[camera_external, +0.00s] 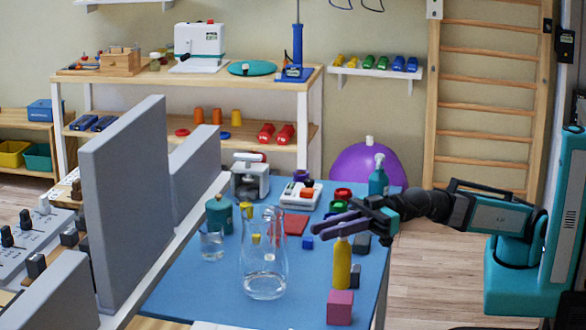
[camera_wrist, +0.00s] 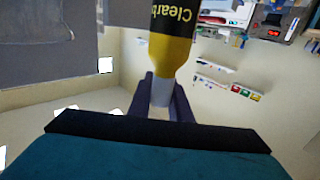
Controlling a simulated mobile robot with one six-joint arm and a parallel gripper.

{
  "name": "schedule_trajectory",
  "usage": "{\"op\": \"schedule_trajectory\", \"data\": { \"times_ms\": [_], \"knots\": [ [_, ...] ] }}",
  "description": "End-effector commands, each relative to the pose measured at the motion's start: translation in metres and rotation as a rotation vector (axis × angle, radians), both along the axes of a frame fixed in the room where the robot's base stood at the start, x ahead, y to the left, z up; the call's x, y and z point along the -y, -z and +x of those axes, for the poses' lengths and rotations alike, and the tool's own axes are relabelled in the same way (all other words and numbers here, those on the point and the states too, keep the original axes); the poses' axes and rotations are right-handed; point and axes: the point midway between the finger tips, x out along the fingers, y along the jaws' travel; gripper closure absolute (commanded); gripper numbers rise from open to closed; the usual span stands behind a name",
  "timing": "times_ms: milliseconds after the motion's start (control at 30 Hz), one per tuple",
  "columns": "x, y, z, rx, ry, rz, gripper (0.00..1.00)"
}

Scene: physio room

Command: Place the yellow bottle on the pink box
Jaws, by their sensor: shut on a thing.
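The yellow bottle (camera_external: 342,263) is upright in the external view, just behind and above the pink box (camera_external: 339,308). My gripper (camera_external: 342,229) is shut on its top from the left and right. In the wrist view the yellow bottle (camera_wrist: 172,52) has a black label reading "Clear…", and its pale cap end sits between the dark fingers of my gripper (camera_wrist: 170,92). The bottle's base lines up with the box's top edge in the picture; I cannot tell whether it touches the table or hangs above it. The pink box stands at the table's front right.
The blue table (camera_external: 210,290) holds a glass jug (camera_external: 263,270) left of the bottle. A dark block (camera_external: 355,278) is beside the bottle. Grey panels (camera_external: 130,205) stand at left.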

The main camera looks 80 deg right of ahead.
Motion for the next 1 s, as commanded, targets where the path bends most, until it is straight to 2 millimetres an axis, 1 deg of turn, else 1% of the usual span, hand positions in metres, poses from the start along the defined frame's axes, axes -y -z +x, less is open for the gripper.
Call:
{"op": "schedule_trajectory", "data": {
  "times_ms": [33,200,533,733,767,833,867,1000],
  "knots": [
    [0.001,0.009,-0.001,0.000,0.000,0.000,1.00],
    [0.001,0.025,-0.001,0.000,0.000,0.000,1.00],
    [0.001,0.026,-0.001,0.001,0.000,0.001,1.00],
    [0.001,0.030,-0.001,0.001,0.000,0.001,1.00],
    [0.001,0.029,-0.001,0.001,0.000,0.001,0.77],
    [0.001,0.029,-0.001,0.001,0.000,0.001,0.66],
    [0.001,0.029,-0.001,0.001,0.000,0.001,0.64],
    [0.001,0.029,-0.001,0.001,0.000,0.001,0.64]
  ]
}}
